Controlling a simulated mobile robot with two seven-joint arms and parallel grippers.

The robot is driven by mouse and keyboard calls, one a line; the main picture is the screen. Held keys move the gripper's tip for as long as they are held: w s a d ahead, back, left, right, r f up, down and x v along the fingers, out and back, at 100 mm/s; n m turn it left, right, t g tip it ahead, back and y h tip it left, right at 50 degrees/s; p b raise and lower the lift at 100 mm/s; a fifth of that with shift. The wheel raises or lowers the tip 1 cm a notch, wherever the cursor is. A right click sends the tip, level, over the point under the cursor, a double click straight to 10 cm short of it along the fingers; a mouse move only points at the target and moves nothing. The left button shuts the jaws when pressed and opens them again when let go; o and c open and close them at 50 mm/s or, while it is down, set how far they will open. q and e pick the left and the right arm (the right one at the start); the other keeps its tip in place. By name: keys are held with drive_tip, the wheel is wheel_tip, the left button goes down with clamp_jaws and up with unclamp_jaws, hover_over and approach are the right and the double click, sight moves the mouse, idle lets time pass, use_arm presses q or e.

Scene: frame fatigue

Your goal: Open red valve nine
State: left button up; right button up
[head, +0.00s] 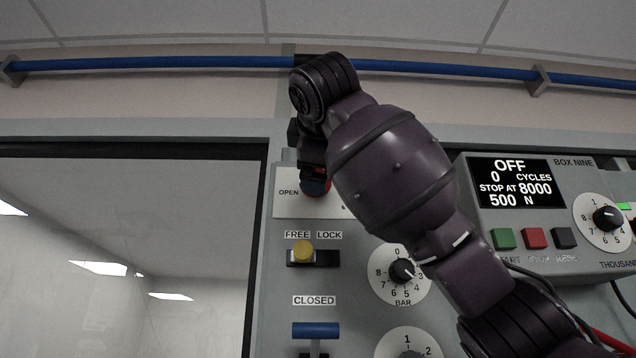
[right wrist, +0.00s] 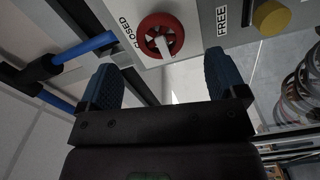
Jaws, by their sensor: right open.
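The red valve (right wrist: 150,27) is a round red knob with a white bar across it, on a white plate in the right wrist view. A CLOSED label (right wrist: 131,32) is beside it there. In the head view the valve is mostly hidden behind my right gripper (head: 314,176), next to an OPEN label (head: 288,192). My right gripper (right wrist: 162,66) is open, its blue fingertips spread wide to either side of the knob and apart from it. Nothing is between the fingers. My left gripper is not in view.
Below the valve are a yellow FREE/LOCK slider (head: 303,251), a BAR dial (head: 401,271) and a blue lever (head: 316,330) under CLOSED. A control box (head: 548,245) showing OFF stands right. A window (head: 120,250) is left; a blue pipe (head: 170,64) runs above.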

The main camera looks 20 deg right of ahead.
drive_tip(key=v, duration=0.3)
drive_tip(key=shift+s+a+b, duration=0.1)
drive_tip(key=shift+s+b, duration=0.2)
drive_tip(key=shift+w, duration=0.1)
